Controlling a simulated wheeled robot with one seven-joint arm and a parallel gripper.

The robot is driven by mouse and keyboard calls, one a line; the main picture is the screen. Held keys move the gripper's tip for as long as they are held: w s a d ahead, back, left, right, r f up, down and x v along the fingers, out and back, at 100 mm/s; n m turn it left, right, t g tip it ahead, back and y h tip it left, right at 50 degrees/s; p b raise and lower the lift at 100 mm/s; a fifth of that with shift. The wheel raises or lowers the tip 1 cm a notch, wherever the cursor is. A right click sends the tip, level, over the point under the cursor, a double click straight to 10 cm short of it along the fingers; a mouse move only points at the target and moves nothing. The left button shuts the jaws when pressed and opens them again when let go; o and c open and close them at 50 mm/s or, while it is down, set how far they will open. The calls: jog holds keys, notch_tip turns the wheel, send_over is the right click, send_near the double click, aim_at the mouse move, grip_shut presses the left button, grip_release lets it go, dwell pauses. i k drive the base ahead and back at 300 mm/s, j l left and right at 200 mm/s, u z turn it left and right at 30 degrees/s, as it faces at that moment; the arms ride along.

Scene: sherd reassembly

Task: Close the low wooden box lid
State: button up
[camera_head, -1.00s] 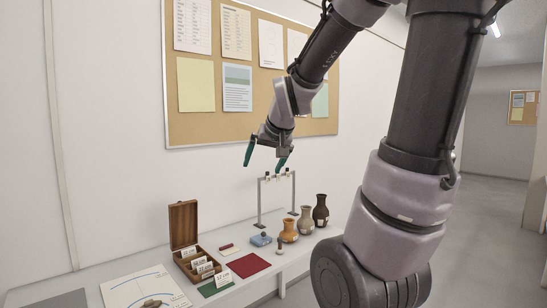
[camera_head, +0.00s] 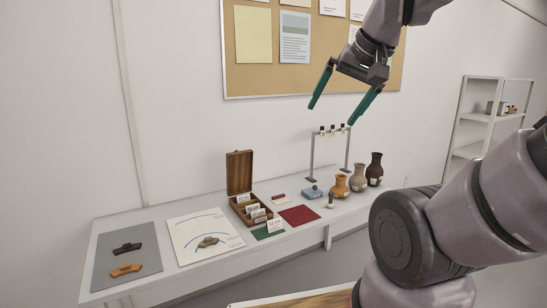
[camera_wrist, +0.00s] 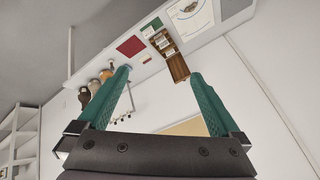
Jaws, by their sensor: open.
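The low wooden box (camera_head: 251,212) stands on the white table in the head view, with several labelled compartments inside. Its brown lid (camera_head: 239,172) stands upright at the back, open. The box also shows in the wrist view (camera_wrist: 163,41), with the lid (camera_wrist: 178,68) nearer my gripper. My gripper (camera_head: 333,104) has green fingers spread wide apart and is empty. It is in the air, well above the table and to the right of the box, apart from it. In the wrist view the two fingers (camera_wrist: 160,72) frame the view towards the box.
Left are a drawing sheet (camera_head: 190,248) and a grey mat (camera_head: 106,247) with sherds.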

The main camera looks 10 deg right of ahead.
aim_at(238, 164)
jog(key=i+j, duration=0.6)
jog(key=i, duration=0.15)
